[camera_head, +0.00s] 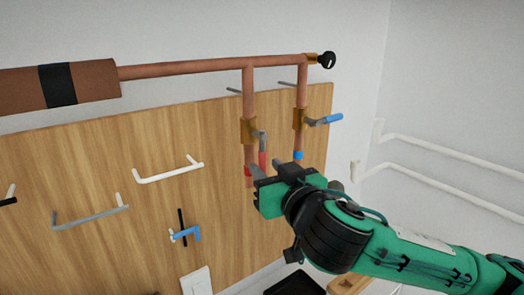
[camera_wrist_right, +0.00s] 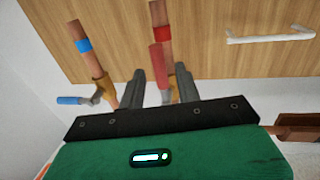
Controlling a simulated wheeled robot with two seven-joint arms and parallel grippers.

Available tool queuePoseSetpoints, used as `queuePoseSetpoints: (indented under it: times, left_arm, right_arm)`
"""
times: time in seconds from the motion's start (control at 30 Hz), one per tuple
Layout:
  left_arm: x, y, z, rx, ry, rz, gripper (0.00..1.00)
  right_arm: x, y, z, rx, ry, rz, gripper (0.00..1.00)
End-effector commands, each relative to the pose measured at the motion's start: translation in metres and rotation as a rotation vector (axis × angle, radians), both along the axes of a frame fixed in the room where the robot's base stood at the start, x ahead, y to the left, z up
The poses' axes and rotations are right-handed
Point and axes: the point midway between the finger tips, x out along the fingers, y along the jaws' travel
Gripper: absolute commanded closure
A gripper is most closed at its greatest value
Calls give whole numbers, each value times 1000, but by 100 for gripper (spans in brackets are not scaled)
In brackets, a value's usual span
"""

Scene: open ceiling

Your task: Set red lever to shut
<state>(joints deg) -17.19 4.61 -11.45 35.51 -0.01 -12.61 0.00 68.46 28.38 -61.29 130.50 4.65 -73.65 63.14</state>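The red lever (camera_head: 262,158) hangs down from a brass valve (camera_head: 248,131) on the left vertical copper pipe, roughly alongside the pipe. My right gripper (camera_head: 268,173) is at the lever's lower end, in front of the board. In the right wrist view, the red lever (camera_wrist_right: 158,58) lies between the two spread fingers of the right gripper (camera_wrist_right: 159,85), with a visible gap on each side. The fingers look open, not closed on it. My left gripper is not in view.
A blue lever (camera_head: 331,118) points right from the valve on the right pipe. A horizontal copper pipe (camera_head: 190,68) runs above. White handles (camera_head: 170,174), grey handles and a blue hook (camera_head: 186,233) stick out from the wooden board (camera_head: 110,240). White rails (camera_head: 450,150) line the right wall.

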Motion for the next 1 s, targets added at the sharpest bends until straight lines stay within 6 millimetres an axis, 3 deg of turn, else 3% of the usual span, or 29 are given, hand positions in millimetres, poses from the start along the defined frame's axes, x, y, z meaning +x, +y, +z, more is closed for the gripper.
queuePoseSetpoints:
  times: [0.2, 0.57, 0.6, 0.77, 1.0]
  left_arm:
    - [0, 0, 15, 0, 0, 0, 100]
    - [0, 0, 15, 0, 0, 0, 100]
    - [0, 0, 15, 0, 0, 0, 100]
    - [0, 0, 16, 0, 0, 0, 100]
    - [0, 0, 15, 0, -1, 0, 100]
  right_arm:
    - [25, 12, 2, 0, 1, 0, 66]
    - [30, 14, 0, 0, -1, 0, 66]
    - [30, 14, 0, 0, -1, 0, 68]
    - [30, 14, 0, 0, -1, 0, 100]
    - [30, 14, 0, 1, 0, 0, 100]
